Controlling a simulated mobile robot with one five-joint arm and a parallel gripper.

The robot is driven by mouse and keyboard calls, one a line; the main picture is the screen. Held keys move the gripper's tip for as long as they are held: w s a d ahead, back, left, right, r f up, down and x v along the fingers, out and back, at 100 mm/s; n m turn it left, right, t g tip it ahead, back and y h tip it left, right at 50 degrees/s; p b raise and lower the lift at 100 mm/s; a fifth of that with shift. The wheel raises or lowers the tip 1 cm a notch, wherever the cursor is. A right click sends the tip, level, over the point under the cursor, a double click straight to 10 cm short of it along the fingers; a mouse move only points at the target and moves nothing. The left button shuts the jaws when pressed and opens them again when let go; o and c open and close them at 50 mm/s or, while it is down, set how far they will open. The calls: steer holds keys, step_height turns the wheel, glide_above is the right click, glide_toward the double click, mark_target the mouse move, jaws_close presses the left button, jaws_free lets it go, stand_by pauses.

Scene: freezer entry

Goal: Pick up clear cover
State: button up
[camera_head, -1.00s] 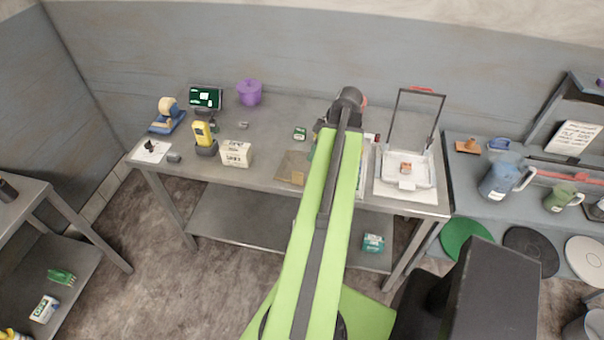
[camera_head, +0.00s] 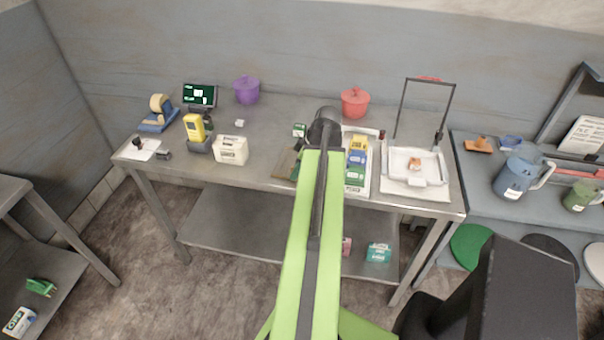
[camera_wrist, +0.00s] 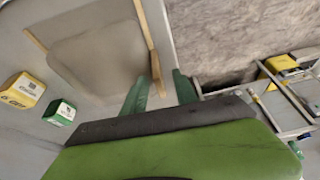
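A pale, see-through-looking panel with rounded corners (camera_wrist: 98,62), which looks like the clear cover, lies on the grey table between two light wooden strips in the wrist view. In the head view a brown board (camera_head: 286,163) shows at about that place, partly behind my arm; I cannot make out the cover there. My gripper (camera_wrist: 160,88) has its two green fingers apart, near the panel's lower right corner and the end of a wooden strip (camera_wrist: 153,58). I see nothing held. Whether the fingers touch anything is unclear.
A green box (camera_wrist: 61,113) and a yellow-white box (camera_wrist: 22,90) stand left of the panel. A tray of boxes (camera_head: 348,187), a red pot (camera_head: 355,102) and a white tray with a raised dark frame (camera_head: 415,166) stand right of my arm. The table's front edge is close.

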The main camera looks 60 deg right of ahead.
jaws_close()
stand_by(1.4)
